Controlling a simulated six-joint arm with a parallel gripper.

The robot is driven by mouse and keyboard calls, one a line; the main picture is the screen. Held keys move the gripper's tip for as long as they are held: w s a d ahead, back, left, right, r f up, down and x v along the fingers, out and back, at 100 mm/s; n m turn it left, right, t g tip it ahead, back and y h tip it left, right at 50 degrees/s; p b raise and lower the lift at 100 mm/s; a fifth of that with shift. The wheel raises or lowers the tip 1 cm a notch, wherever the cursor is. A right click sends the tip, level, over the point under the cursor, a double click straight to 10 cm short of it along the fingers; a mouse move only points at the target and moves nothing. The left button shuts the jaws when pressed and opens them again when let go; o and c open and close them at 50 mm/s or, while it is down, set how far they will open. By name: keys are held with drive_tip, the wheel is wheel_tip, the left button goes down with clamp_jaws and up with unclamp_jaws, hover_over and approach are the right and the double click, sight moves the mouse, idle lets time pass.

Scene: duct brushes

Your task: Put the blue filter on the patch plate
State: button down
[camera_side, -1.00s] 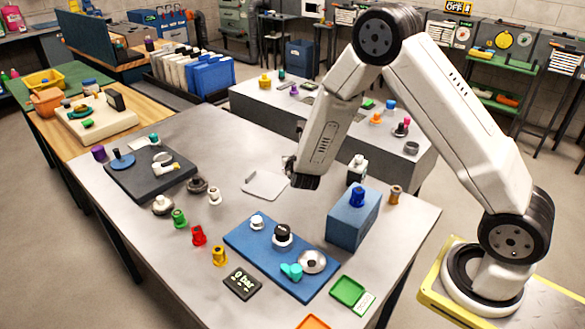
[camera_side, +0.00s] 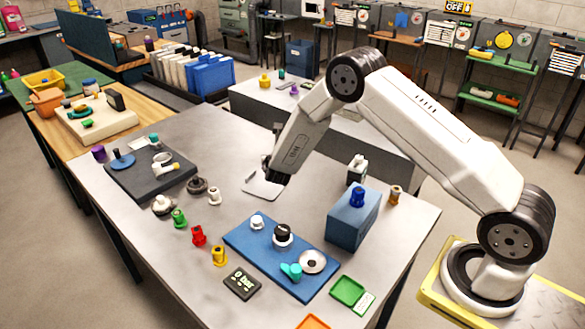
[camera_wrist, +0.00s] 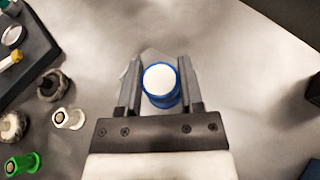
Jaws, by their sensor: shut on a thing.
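The blue filter (camera_wrist: 160,97), a blue round body with a white top, sits between the two fingers of my gripper (camera_wrist: 158,85) in the wrist view. My gripper is shut on it. In the side view my gripper (camera_side: 268,172) is over the far part of the patch plate (camera_side: 256,188), a thin light grey plate lying on the grey table. The filter is hidden there behind the gripper. In the wrist view part of a pale plate shows around the filter's far side. I cannot tell whether the filter touches the plate.
A blue box (camera_side: 346,228) with a blue fitting (camera_side: 357,196) on top stands to the right. A blue mat (camera_side: 250,253) with several parts lies in front. A dark tray (camera_side: 128,180) is on the left. Several coloured fittings, including a white one (camera_side: 214,196), stand between.

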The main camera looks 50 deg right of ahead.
drive_tip(key=shift+w+d+f, duration=0.15)
drive_tip(key=shift+w+f, duration=0.85)
drive_tip(key=shift+f, duration=0.25)
drive_tip(key=shift+w+d+f, duration=0.15)
drive_tip(key=shift+w+f, duration=0.8)
drive_tip(key=shift+f, duration=0.25)
drive_tip(key=shift+w+f, duration=0.1)
drive_tip(key=shift+f, duration=0.05)
drive_tip(key=shift+w+f, duration=0.1)
drive_tip(key=shift+f, duration=1.5)
drive_tip(key=shift+f, duration=0.1)
drive_tip(key=shift+c, duration=1.2)
unclamp_jaws()
